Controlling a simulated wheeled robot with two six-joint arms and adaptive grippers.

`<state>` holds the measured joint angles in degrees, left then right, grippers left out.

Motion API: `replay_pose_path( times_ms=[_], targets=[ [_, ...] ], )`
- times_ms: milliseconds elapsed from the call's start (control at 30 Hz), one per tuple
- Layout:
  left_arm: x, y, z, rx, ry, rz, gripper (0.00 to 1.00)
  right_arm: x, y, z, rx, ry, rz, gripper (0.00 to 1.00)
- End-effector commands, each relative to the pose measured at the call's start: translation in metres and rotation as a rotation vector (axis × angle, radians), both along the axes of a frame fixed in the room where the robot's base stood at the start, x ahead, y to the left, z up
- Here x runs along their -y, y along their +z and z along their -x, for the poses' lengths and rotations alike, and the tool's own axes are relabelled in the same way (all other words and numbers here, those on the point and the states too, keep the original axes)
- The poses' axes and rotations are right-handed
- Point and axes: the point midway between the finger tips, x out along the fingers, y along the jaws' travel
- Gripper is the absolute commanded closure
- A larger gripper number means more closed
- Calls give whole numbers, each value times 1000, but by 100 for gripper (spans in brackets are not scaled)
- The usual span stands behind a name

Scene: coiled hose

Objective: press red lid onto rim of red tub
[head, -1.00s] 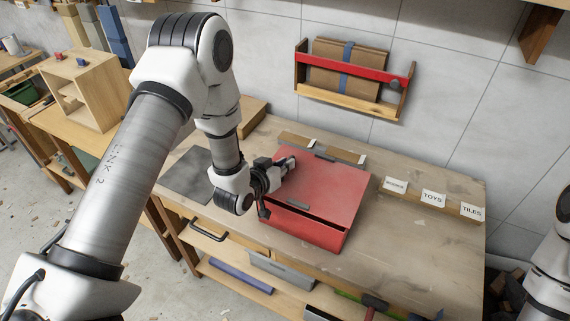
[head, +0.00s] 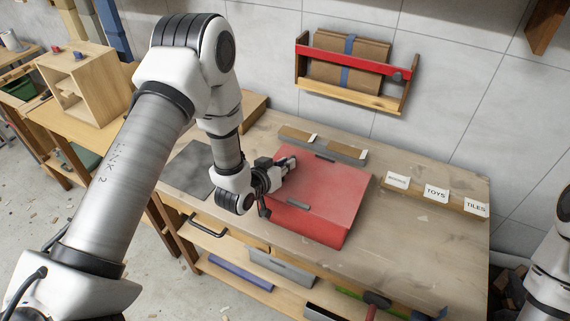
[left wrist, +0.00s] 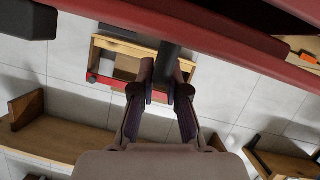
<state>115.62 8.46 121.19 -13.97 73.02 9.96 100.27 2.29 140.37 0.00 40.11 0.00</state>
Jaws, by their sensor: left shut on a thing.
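The red lid (head: 328,188) lies over the red tub (head: 308,226) on the workbench, its front edge down along the tub's front wall. No dark gap shows at the front now; the far side's fit is hidden. Dark clips sit at the lid's front and back edges. My left gripper (head: 287,163) is at the lid's left side. In the left wrist view my left gripper (left wrist: 163,88) is shut on a dark bar-like part (left wrist: 167,58) beside the red edge (left wrist: 190,34); it looks like a handle of the lid. My right gripper is out of view.
Label blocks (head: 436,194) stand right of the tub, and low wooden blocks (head: 346,151) lie behind it. A dark mat (head: 190,168) lies to the left. A wall rack (head: 352,75) hangs behind. The bench at front right is clear.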

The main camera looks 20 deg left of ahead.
Motion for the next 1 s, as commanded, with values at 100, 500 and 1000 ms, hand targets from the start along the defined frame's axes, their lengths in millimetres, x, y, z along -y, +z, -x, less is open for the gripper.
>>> replay_pose_path(
  times_ms=[100, 500, 1000],
  targets=[
    [0, -3, 0, 1, 0, 0, 100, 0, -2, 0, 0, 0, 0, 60],
    [0, -9, 0, 1, 0, 0, 100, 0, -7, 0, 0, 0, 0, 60],
    [0, -16, 0, 0, 0, 0, 100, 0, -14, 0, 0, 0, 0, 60]
  ],
)
